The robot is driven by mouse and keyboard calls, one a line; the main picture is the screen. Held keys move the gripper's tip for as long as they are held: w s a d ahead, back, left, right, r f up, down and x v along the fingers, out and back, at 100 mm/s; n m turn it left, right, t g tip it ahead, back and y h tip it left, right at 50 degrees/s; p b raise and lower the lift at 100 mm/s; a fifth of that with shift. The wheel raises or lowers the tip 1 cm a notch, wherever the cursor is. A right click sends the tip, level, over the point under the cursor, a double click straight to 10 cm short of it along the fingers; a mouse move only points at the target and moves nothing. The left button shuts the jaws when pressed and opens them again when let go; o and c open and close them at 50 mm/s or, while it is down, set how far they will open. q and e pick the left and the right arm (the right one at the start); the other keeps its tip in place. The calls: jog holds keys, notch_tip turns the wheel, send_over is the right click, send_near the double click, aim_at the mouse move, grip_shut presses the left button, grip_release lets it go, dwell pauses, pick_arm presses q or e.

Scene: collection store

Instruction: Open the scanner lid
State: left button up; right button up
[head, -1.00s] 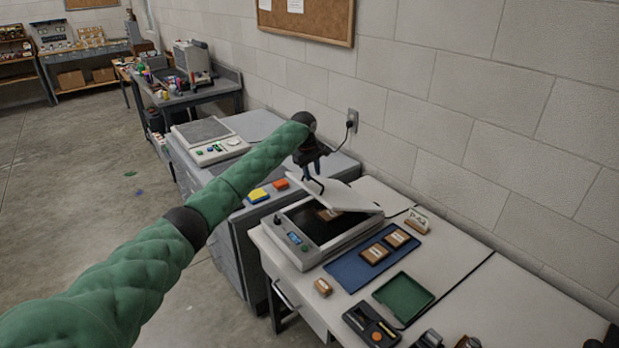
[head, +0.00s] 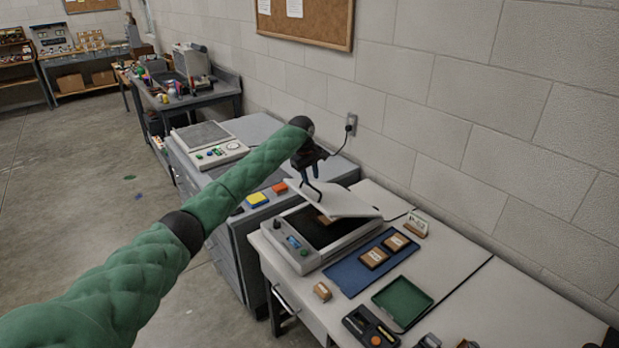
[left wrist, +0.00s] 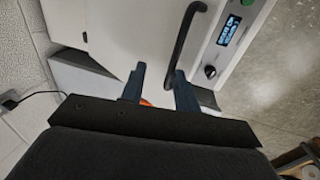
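The flatbed scanner (head: 303,258) stands on the white desk. Its pale lid (head: 345,203) is partly raised, tilted over the dark glass (head: 318,232). A brown labelled item lies partly hidden under the lid. My left gripper (head: 315,190) is at the lid's raised edge. In the left wrist view its two fingers (left wrist: 159,88) stand apart with a gap between them. The dark bar handle (left wrist: 184,38) of the lid runs down to the right finger and looks close to or touching it; I cannot tell which. The scanner's display (left wrist: 229,31) shows beside it. My right gripper is not in view.
Right of the scanner are a blue mat (head: 349,276) with two brown labelled boxes, a green tray (head: 403,301) and a black tool tray (head: 370,328). A grey cabinet (head: 236,262) with yellow and orange blocks stands to the left. The wall is close behind.

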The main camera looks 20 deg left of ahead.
pick_arm(q)
notch_tip(320, 180, up, 7)
jog(key=w+d+p, duration=0.1)
jog(key=p, duration=0.3)
jog(key=shift+w, duration=0.2)
dwell(0.5)
jog(key=shift+p, duration=0.7)
jog(key=shift+d, duration=0.1)
